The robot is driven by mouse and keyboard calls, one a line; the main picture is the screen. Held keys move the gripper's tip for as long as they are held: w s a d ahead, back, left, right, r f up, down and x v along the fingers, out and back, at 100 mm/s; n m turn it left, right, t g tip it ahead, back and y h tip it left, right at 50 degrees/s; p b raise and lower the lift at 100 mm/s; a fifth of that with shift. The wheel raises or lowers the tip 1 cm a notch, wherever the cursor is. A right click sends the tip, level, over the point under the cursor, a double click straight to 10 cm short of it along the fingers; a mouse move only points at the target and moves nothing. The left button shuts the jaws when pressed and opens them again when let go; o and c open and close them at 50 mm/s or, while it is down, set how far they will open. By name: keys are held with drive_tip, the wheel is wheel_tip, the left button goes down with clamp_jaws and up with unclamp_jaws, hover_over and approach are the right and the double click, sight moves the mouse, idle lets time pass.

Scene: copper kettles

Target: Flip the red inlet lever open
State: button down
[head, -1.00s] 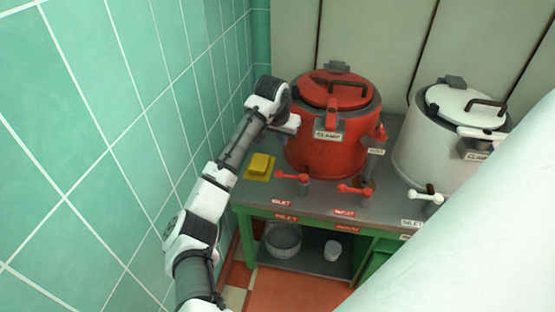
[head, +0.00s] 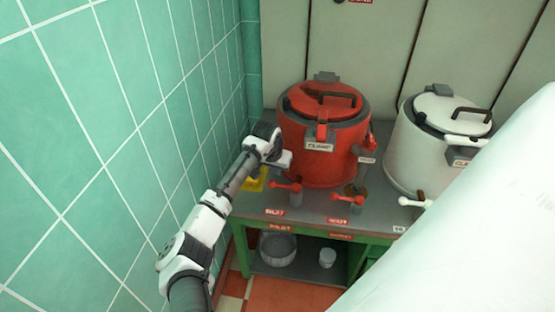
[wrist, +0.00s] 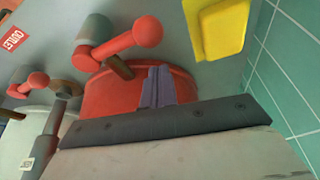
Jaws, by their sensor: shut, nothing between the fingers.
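The red inlet lever (head: 287,186) stands on a grey post at the bench front, left of the red kettle (head: 318,165). In the wrist view this nearest lever (wrist: 122,46) shows large, its arm ending in a round red knob. My gripper (head: 284,160) is above and behind the lever, beside the kettle's left side. In the wrist view the fingers of my gripper (wrist: 156,86) are together and empty, just below the lever in the picture. Whether they touch the lever I cannot tell.
A second red lever (head: 340,194) stands to the right. A yellow sponge (wrist: 218,28) lies near the tiled wall (head: 120,150), partly hidden by my arm in the head view. A white kettle (head: 430,150) stands at the right. A large pale shape blocks the lower right.

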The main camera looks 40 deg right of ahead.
drive_tip(key=shift+s+a+f, duration=0.2)
drive_tip(key=shift+s+a, duration=0.35)
drive_tip(key=shift+a, duration=0.3)
drive_tip(key=shift+p, duration=0.35)
drive_tip(key=shift+s+a+n, duration=0.15)
drive_tip(key=shift+a+n, duration=0.05)
drive_tip(key=shift+n, duration=0.2)
